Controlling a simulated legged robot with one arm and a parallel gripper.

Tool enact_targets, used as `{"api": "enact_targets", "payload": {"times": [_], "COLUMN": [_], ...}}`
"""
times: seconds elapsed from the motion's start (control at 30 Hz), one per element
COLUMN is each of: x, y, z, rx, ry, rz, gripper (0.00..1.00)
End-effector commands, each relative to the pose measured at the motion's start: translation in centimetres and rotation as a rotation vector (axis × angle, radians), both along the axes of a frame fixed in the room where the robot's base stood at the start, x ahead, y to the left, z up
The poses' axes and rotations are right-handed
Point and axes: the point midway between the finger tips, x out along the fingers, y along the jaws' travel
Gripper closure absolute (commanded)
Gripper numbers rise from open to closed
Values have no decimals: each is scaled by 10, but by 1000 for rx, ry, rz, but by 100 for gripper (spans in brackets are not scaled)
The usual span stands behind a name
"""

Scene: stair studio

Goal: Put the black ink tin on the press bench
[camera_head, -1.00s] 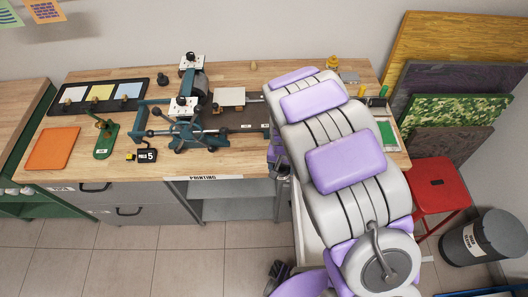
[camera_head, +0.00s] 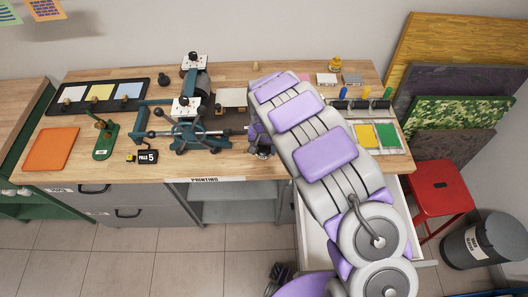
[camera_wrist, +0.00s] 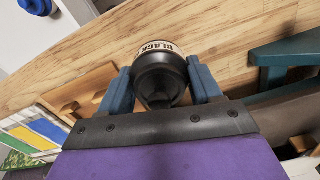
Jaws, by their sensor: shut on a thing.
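The black ink tin (camera_wrist: 158,60) has a pale label reading "BLACK" and shows in the wrist view between blue fingers. My gripper (camera_wrist: 160,82) is shut on it, one finger on each side. In the head view my gripper (camera_head: 260,142) is over the front part of the press bench (camera_head: 225,167), just right of the printing press. The tin is mostly hidden there by my arm. I cannot tell whether the tin touches the wood.
The teal press (camera_head: 195,118) stands left of my gripper. A tray with yellow and green cards (camera_head: 385,135) and several upright handled tools are at right. An open drawer (camera_head: 312,232) lies under my arm. Bare wood shows along the front edge.

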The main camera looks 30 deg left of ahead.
Motion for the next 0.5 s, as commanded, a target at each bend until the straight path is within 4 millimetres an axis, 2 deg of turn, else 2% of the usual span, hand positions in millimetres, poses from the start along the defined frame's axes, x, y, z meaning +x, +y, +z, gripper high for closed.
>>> {"api": "enact_targets", "payload": {"times": [0.03, 0.17, 0.2, 0.5], "x": [-1, -1, -1, -1], "y": [-1, -3, -4, -5], "z": [-11, -28, -29, -30], "rx": [-2, 1, 3, 5], "ry": [4, 3, 3, 2], "rz": [0, -1, -1, -1], "gripper": [81, 81, 88, 88]}}
